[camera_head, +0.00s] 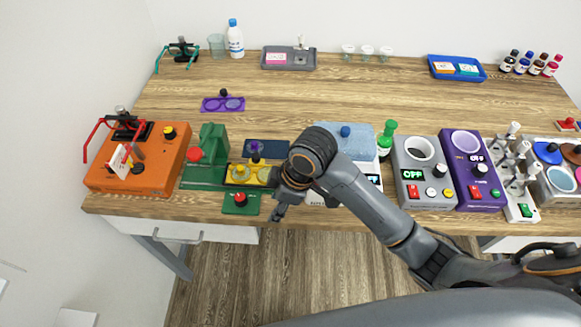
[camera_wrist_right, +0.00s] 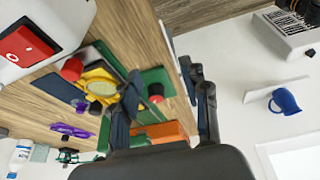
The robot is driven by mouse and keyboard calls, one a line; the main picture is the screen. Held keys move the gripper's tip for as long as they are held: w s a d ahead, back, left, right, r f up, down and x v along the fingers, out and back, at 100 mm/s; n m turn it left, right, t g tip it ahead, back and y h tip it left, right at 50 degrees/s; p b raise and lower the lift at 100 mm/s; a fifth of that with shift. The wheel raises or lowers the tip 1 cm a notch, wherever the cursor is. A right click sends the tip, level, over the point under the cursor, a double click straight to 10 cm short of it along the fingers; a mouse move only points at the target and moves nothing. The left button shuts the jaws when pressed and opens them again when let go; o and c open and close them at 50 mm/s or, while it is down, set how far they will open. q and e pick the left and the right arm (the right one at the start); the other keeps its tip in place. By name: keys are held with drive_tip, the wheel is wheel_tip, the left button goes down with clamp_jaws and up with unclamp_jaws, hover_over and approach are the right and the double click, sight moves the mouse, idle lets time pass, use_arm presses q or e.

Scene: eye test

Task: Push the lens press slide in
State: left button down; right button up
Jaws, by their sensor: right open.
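The lens press (camera_head: 208,142) is a green frame at the front left of the table. Its yellow slide (camera_head: 246,172) sticks out to the right of the frame and carries a round clear lens; it also shows in the wrist view (camera_wrist_right: 92,76). My right gripper (camera_head: 279,212) is at the slide's right end, near the table's front edge, and partly hides that end. In the wrist view my right gripper (camera_wrist_right: 168,98) has its fingers apart with nothing gripped. I cannot tell whether it touches the slide. My left gripper is not in view.
A small green plate with a red knob (camera_head: 240,198) lies in front of the slide. An orange box (camera_head: 160,175) stands left of the press, a dark blue tray (camera_head: 268,148) behind the slide. Grey (camera_head: 425,187) and purple (camera_head: 480,190) devices stand right of my arm.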

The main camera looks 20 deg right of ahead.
drive_tip(key=w+d+r+n+g+h, duration=0.25)
drive_tip(key=w+d+r+n, duration=0.35)
drive_tip(key=w+r, duration=0.45)
drive_tip(key=shift+t+h, duration=0.35)
drive_tip(key=shift+t, duration=0.1)
wheel_tip(320, 180, down, 13)
drive_tip(key=p, duration=0.3)
drive_tip(key=shift+s+a, duration=0.1)
clamp_jaws()
